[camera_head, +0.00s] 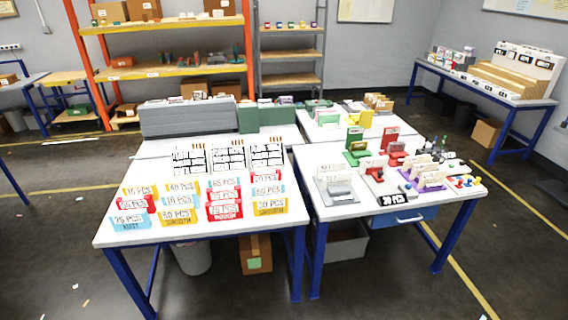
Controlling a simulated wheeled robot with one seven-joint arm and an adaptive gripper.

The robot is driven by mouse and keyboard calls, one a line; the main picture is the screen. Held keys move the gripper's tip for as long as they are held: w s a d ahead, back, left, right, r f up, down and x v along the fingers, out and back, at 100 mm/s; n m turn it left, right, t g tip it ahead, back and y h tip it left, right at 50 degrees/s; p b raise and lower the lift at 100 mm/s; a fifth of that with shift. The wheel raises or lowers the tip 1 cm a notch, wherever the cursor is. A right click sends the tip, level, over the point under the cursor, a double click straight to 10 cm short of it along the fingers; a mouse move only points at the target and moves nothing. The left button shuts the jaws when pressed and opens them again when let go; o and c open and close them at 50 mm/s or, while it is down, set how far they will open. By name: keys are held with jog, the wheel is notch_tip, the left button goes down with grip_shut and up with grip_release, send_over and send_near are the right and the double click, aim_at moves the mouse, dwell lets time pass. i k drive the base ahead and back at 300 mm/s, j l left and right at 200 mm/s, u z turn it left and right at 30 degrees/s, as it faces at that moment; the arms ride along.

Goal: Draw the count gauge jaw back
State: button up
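Several small fixtures stand on the right white table (350,212); one may be the count gauge, but they are too small to tell which, and I cannot make out a jaw. A grey fixture (338,192) holding pale cards is at the table's front left. A red fixture (373,173) stands just right of it. A purple holder (407,184) with pale cards is further right. A green fixture (355,150) and a red one (394,150) stand behind. A black sign reading 30 PCS (393,200) lies at the front edge. My gripper is not in view.
The left white table (115,238) carries rows of coloured count cards (222,211) and white racks (227,157). Grey stacks (188,118) stand behind. A blue drawer (402,217) hangs under the right table. Floor in front is mostly clear, with small scraps at left.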

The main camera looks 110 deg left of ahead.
aim_at(378, 173)
jog(key=u, duration=3.1)
jog(key=i+l, duration=0.1)
jog(key=i, duration=0.4)
jog(key=i+l+u, duration=0.1)
jog(key=i, duration=0.4)
jog(key=i+l+u, duration=0.1)
jog(key=i, duration=0.4)
jog(key=i+l, duration=0.3)
jog(key=i, duration=0.2)
jog(key=i+l+u, duration=0.1)
jog(key=i, duration=0.4)
jog(key=i+l, duration=0.3)
jog(key=i, duration=0.2)
jog(key=i+l+u, duration=0.15)
jog(key=i, duration=0.35)
jog(key=l, duration=0.1)
